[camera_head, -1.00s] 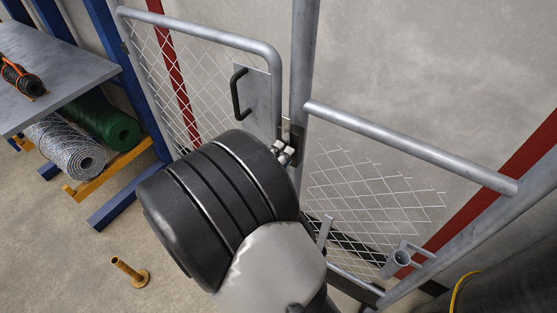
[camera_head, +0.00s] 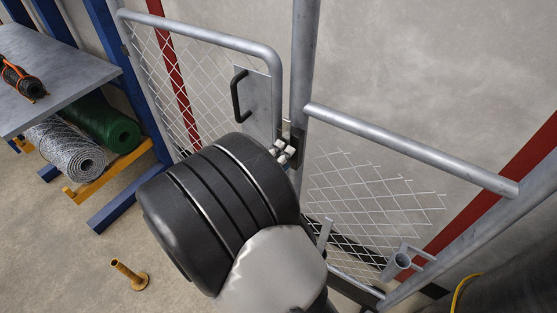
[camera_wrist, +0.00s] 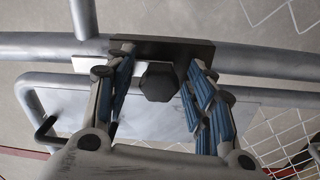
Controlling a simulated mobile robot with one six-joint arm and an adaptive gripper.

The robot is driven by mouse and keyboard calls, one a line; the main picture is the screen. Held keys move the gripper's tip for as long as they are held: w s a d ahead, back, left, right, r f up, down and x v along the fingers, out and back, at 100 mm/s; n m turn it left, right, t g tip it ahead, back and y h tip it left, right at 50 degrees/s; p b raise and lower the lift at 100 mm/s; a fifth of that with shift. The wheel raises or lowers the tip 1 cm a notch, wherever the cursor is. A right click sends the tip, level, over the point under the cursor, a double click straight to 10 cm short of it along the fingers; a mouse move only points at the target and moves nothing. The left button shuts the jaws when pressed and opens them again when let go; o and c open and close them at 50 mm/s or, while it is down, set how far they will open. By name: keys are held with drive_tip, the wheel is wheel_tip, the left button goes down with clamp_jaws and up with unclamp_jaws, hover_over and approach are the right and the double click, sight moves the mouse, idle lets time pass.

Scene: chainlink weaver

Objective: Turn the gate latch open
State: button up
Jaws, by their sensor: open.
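The gate latch (camera_wrist: 157,82) is a dark knob with a faceted face on a dark plate (camera_wrist: 165,49). In the wrist view it sits between the two blue-padded fingers of my gripper (camera_wrist: 158,72), with a gap visible on each side. My gripper is open, its fingers on either side of the knob. In the head view the pale fingertips of my gripper (camera_head: 284,151) are at the gate's right edge, beside the post. Only part of the dark latch plate (camera_head: 298,138) shows there; my arm hides the knob. The gate (camera_head: 263,50) is a grey tube frame with mesh and a black handle (camera_head: 237,96).
A grey post (camera_head: 303,60) stands right of the gate, with a rail (camera_head: 410,148) and cut mesh beyond. At left are a grey shelf (camera_head: 70,65), a green roll (camera_head: 112,128) and a wire mesh roll (camera_head: 72,150).

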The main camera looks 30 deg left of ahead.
drive_tip(key=s, duration=1.2)
drive_tip(key=shift+a+f, duration=0.2)
drive_tip(key=shift+a, duration=0.25)
